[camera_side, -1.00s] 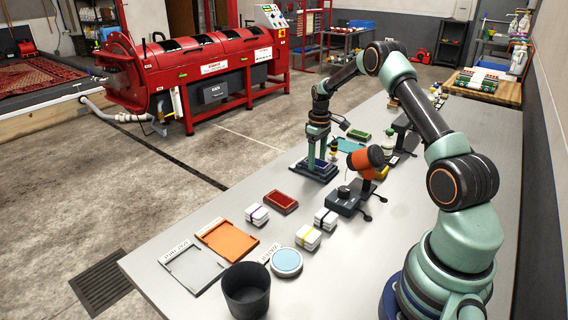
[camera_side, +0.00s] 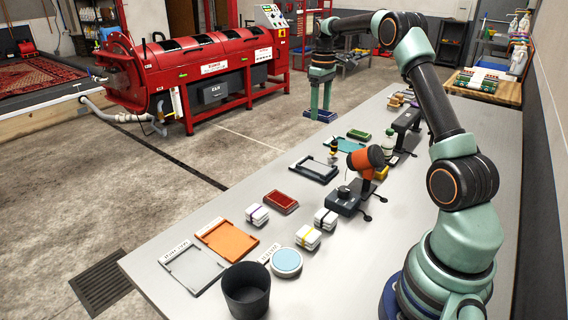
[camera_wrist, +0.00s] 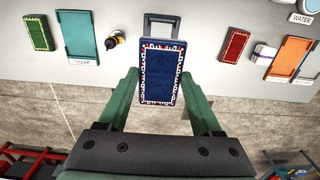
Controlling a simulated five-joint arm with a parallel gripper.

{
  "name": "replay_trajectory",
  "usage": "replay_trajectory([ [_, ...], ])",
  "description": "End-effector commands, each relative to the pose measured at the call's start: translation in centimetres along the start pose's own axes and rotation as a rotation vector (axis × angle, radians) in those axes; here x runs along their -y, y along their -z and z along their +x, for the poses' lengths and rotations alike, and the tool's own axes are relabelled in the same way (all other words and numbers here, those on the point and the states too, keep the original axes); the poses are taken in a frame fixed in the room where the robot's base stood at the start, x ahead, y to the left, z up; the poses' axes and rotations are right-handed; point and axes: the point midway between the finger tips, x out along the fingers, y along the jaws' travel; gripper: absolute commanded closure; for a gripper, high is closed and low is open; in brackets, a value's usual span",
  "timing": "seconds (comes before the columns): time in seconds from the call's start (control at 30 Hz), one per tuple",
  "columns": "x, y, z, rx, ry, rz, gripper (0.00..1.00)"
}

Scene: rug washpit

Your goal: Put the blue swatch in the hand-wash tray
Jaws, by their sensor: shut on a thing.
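My gripper (camera_side: 320,103) is shut on the blue swatch (camera_side: 320,115) and holds it in the air above the bench. In the wrist view the dark blue swatch (camera_wrist: 160,78), with a patterned light border, sits between the green fingers of my gripper (camera_wrist: 161,88). An empty dark-framed tray (camera_side: 299,174) lies on the bench below. Other flat trays are teal (camera_side: 346,145), orange (camera_side: 228,240) and grey (camera_side: 193,270).
A red swatch (camera_side: 281,202) and a green swatch (camera_side: 359,134) lie on the bench. An orange-headed device (camera_side: 366,158), white bundles (camera_side: 257,214), a round blue-topped dish (camera_side: 286,262) and a dark bin (camera_side: 246,292) also stand there. The air around the held swatch looks clear.

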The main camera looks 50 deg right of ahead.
Motion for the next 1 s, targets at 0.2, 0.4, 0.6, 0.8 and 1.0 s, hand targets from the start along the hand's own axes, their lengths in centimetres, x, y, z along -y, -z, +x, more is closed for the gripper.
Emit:
replay_trajectory([
  [0.2,0.2,0.1,-2.4,0.0,0.0,-0.001,0.97],
  [0.4,3.7,1.9,-1.5,0.003,0.002,-0.008,0.97],
  [0.6,11.4,4.4,1.5,0.004,0.002,-0.012,0.97],
  [0.8,19.8,5.3,4.7,0.004,0.001,-0.011,0.97],
  [1.0,28.1,4.3,7.7,0.004,0.001,-0.01,0.97],
])
